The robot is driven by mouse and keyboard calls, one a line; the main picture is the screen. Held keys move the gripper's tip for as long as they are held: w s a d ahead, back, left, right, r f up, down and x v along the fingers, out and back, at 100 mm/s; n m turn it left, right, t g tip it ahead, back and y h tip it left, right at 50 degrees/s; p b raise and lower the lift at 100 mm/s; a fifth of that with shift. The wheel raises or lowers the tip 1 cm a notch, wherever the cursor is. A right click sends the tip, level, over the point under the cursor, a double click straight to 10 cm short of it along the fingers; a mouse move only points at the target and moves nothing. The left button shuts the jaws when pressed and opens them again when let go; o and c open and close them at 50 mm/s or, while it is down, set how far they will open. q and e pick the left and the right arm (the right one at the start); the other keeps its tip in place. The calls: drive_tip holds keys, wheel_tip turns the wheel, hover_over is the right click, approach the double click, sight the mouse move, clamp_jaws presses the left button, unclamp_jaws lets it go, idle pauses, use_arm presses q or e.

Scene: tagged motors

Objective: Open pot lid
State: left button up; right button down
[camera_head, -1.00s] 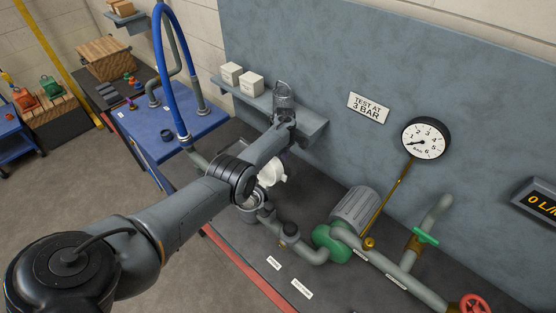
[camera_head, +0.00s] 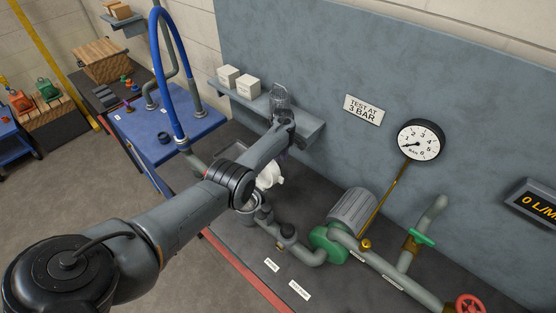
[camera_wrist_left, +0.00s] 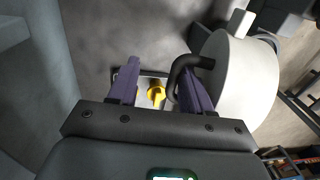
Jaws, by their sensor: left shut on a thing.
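The pot lid looks white and round, with a black bent handle. In the wrist view the lid (camera_wrist_left: 236,85) fills the right side, tilted. Its handle reaches to my left gripper (camera_wrist_left: 157,78), whose purple fingers stand apart; the grip itself is partly hidden. In the head view the white lid (camera_head: 268,176) shows beneath my left wrist, and my left gripper (camera_head: 284,152) is mostly hidden by my arm. The grey pot (camera_head: 250,218) is below, largely covered by my arm. My right gripper is in no view.
The green and grey pump (camera_head: 338,222) and its pipes lie to the right. A wall shelf (camera_head: 300,126) with white boxes (camera_head: 237,82) is behind the wrist. A blue table (camera_head: 165,135) with a blue hose stands left. A small yellow part (camera_wrist_left: 156,95) shows between the fingers.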

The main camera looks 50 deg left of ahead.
use_arm(q)
wheel_tip(320, 180, up, 10)
drive_tip(key=w+p, duration=0.1)
drive_tip(key=shift+w+a, duration=0.15)
drive_tip(key=shift+a, duration=0.2)
drive_tip(key=shift+f, duration=0.15)
